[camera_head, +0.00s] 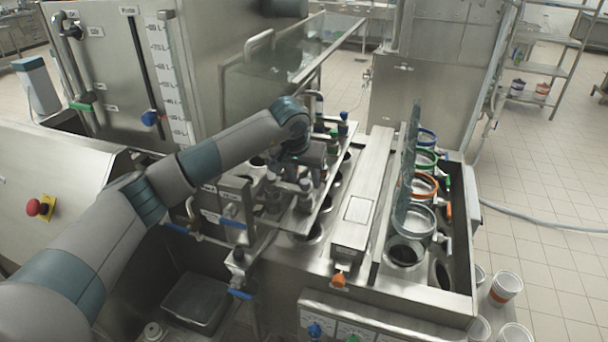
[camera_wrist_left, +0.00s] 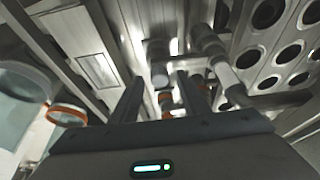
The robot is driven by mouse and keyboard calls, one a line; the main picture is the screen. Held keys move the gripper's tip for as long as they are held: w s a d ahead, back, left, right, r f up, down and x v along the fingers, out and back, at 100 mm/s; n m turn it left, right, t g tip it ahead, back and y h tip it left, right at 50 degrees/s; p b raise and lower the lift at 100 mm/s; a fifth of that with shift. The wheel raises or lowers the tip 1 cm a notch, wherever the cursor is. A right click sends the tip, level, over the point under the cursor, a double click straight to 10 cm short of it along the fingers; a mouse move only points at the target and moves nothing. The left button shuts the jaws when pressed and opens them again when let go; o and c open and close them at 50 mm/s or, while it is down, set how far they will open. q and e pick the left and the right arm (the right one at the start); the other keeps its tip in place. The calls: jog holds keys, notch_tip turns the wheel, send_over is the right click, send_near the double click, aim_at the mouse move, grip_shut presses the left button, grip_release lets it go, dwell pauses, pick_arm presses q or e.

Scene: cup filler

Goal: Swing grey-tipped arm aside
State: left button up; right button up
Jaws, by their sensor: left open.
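My left gripper (camera_head: 312,156) is over the row of filler swing arms, and its fingers are hard to make out in the head view. In the left wrist view my left gripper (camera_wrist_left: 164,92) is open, with its two fingers apart. A grey-tipped arm (camera_wrist_left: 158,72) shows just beyond and between the fingers, and I cannot tell whether they touch it. In the head view, a blue-tipped arm (camera_head: 343,117) and a green-tipped arm (camera_head: 333,134) stand behind the gripper. My right gripper is not in view.
A long steel cover (camera_head: 365,195) runs to the right of the arms. A clear panel (camera_head: 290,60) stands behind.

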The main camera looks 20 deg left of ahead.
pick_arm(q)
grip_shut()
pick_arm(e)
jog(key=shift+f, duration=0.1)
